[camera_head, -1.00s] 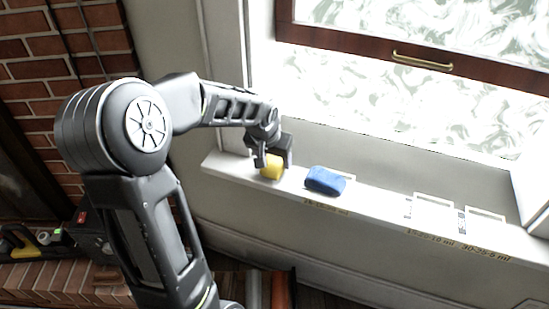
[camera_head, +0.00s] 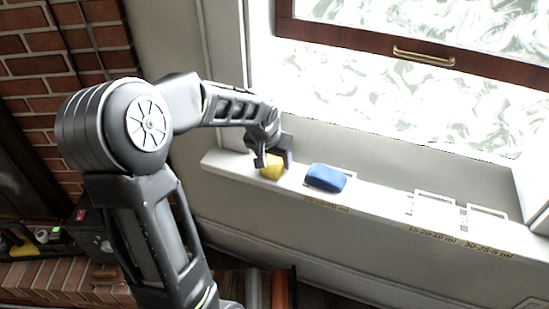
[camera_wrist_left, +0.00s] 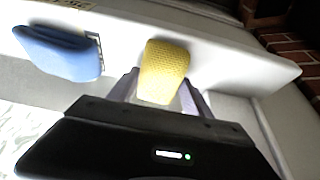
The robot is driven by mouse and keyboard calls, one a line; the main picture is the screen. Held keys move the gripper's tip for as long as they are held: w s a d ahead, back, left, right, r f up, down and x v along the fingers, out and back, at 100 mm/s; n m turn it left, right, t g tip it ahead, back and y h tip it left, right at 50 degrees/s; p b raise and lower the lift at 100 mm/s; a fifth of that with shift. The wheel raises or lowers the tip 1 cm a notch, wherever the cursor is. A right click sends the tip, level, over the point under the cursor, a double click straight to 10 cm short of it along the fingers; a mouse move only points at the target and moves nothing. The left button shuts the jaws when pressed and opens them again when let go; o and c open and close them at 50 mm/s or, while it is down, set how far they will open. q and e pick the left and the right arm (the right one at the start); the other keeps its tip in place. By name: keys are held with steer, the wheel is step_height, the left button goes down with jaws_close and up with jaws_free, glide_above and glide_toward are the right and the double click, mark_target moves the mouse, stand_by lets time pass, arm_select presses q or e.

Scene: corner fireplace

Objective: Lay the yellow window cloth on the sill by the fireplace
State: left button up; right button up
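The yellow cloth (camera_head: 273,169) is a small thick pad at the left part of the white sill (camera_head: 385,207). It also shows in the left wrist view (camera_wrist_left: 163,68), with the sill behind it. My left gripper (camera_head: 273,160) is at the cloth, one finger on each side, seen in the wrist view too (camera_wrist_left: 160,85). The fingertips are very close to its edges; I cannot tell whether they press on it. Whether the cloth rests fully on the sill is hidden. My right gripper is not in view.
A blue cloth (camera_head: 326,177) lies on the sill just right of the yellow one, also in the wrist view (camera_wrist_left: 58,52). White outlined frames (camera_head: 434,205) and printed labels mark the sill farther right. The window (camera_head: 400,95) stands behind; brickwork (camera_head: 60,60) is at left.

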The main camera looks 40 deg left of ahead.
arm_select(q)
steer(key=o, duration=0.5)
steer(key=shift+r, duration=0.1)
steer(key=p+v, duration=0.1)
steer(key=v, duration=0.6)
steer(key=shift+s+d+r, duration=0.1)
steer(key=shift+s+r, duration=0.05)
steer(key=shift+r, duration=0.15)
